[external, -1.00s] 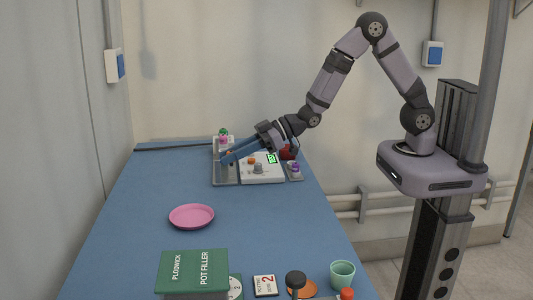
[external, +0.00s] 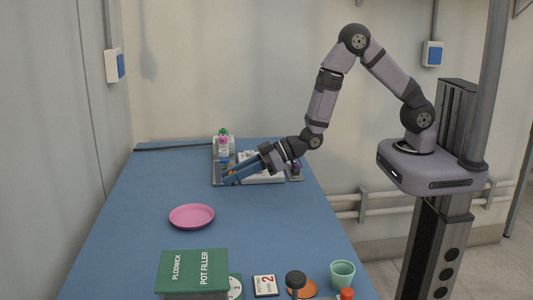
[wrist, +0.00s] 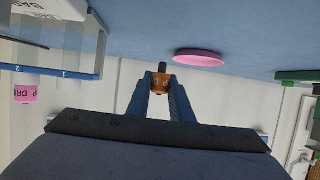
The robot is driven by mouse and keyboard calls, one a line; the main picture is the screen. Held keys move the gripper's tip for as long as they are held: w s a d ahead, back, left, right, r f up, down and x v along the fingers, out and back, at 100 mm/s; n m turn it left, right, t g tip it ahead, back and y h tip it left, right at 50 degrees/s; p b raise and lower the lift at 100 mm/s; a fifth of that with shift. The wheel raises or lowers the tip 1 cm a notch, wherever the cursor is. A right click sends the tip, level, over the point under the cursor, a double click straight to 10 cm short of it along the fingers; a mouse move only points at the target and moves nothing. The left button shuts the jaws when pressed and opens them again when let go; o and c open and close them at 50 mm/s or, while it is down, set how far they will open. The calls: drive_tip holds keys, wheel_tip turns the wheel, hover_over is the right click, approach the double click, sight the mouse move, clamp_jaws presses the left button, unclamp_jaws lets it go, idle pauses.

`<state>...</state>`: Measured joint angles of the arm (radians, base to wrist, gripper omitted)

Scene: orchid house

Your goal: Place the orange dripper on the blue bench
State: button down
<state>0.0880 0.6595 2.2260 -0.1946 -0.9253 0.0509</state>
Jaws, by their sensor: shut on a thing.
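My gripper (external: 227,178) is shut on the orange dripper (wrist: 160,84), which has a dark tip and sits between the blue fingertips in the wrist view. In the external view the fingers point down and left near the front left of the grey tray, and the dripper is too small to make out clearly. The blue bench (external: 140,220) has a wide bare area left of and in front of the tray. It fills the top of the wrist view (wrist: 130,25). I cannot tell how high the dripper is above it.
A grey tray (external: 217,170) with a white unit lies under my arm. A rack with a pink dripper (wrist: 25,93) shows in the wrist view. A pink plate (external: 191,216) lies in front. A green box (external: 192,275) and green cup (external: 342,274) stand nearest the camera.

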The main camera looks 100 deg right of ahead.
sight(233, 202)
drive_tip(key=shift+f, duration=0.3)
drive_tip(key=shift+f, duration=2)
drive_tip(key=shift+f, duration=0.1)
drive_tip(key=shift+f, duration=0.1)
drive_tip(key=c, duration=1.6)
unclamp_jaws()
